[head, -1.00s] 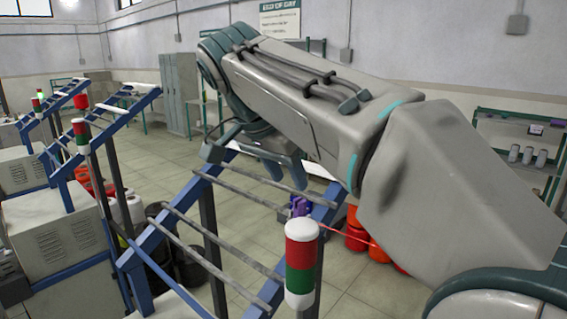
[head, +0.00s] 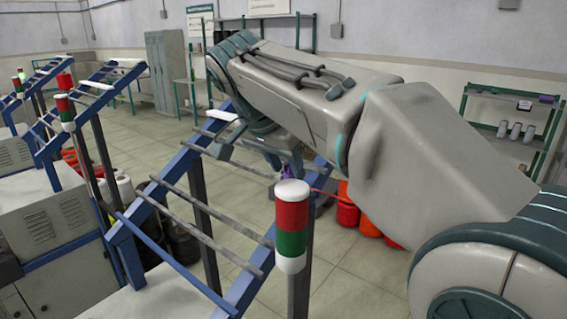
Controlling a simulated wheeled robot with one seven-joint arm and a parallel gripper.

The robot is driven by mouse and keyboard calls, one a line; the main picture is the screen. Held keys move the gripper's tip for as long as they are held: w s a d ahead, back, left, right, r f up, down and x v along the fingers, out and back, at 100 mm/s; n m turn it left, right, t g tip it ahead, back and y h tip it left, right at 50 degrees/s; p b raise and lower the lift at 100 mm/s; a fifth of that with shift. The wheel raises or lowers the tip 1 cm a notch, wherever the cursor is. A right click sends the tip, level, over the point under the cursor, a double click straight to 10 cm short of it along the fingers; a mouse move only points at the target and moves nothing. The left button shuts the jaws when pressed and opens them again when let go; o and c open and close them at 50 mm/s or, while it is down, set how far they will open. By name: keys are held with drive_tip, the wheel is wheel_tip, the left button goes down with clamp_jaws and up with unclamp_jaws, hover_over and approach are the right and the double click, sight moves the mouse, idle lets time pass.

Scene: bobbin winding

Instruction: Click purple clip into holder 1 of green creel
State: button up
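My gripper (head: 256,158) hangs at the far end of my arm, over the blue rack with grey crossbars. A small purple piece (head: 289,173), perhaps the purple clip, shows just below the gripper at the rack's right rail, mostly hidden. A thin red line runs right from near it. The near frame (head: 172,167) has blue rails; I see no creel that is plainly green and cannot make out holder 1.
A red, green and white signal post (head: 292,227) stands in front of the rack. Orange-red containers (head: 347,205) stand on the floor behind it. Similar blue racks (head: 98,88) and grey cabinets are at left. A green shelf (head: 510,124) stands at right.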

drive_tip(key=c, duration=0.8)
wheel_tip(320, 180, up, 3)
drive_tip(key=shift+f+p, duration=0.15)
drive_tip(key=shift+p, duration=1)
drive_tip(key=shift+r, duration=0.95)
